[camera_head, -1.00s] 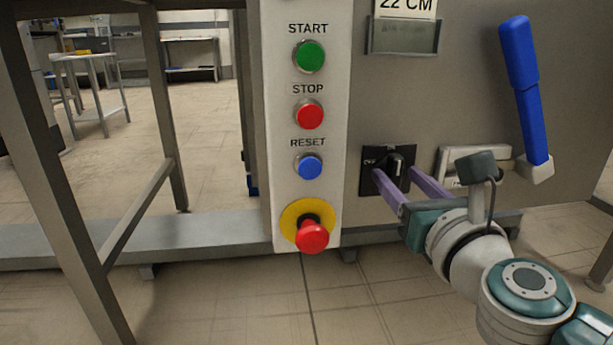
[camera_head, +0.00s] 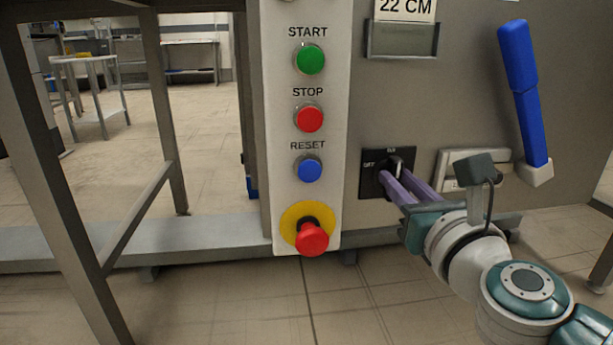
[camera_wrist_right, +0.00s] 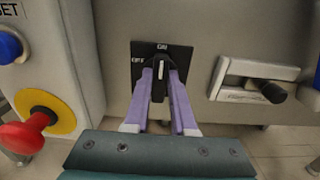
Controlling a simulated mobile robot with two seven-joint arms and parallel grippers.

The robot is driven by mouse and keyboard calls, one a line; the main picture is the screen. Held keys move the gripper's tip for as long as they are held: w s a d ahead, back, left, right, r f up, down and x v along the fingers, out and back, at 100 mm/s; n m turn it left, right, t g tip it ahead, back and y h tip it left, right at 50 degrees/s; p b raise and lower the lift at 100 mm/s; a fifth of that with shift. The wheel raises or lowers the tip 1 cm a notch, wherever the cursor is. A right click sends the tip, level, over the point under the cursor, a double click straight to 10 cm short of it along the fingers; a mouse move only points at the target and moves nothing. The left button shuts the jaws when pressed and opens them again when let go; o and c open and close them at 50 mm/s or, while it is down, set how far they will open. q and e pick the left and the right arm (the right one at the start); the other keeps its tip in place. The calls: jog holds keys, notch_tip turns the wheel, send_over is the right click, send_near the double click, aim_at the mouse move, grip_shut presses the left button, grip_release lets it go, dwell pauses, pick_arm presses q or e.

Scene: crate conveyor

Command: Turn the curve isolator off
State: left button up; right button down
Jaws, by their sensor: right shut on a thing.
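The isolator is a black square plate (camera_head: 371,162) with a black rotary knob (camera_head: 397,166), low on the grey panel. In the right wrist view the knob (camera_wrist_right: 160,72) stands upright, its white mark vertical and in line with the upper label; another label is at the plate's left. My right gripper (camera_head: 396,181) has its two purple fingers closed in on the knob, one on each side, and it also shows in the right wrist view (camera_wrist_right: 160,76). The fingertips hide part of the knob. My left gripper is not in view.
Left of the isolator, a white strip carries a green START button (camera_head: 310,59), red STOP button (camera_head: 309,117), blue RESET button (camera_head: 309,168) and red emergency stop (camera_head: 312,238).

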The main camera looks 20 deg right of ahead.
jog(key=shift+n, duration=0.4)
jog(key=shift+w+a+f+n+p, duration=0.1)
jog(key=shift+n+p, duration=0.7)
jog(key=shift+n, duration=2.05)
jog(key=shift+s+a+f+n+p, duration=0.15)
jog(key=shift+n+p, duration=0.65)
jog(key=shift+n, duration=2)
jog(key=shift+w+a+f+n+p, duration=0.15)
jog(key=shift+n+p, duration=0.65)
jog(key=shift+n, duration=2.05)
jog(key=shift+d, duration=0.1)
jog(key=c, duration=0.7)
grip_release()
jog(key=shift+c, duration=0.2)
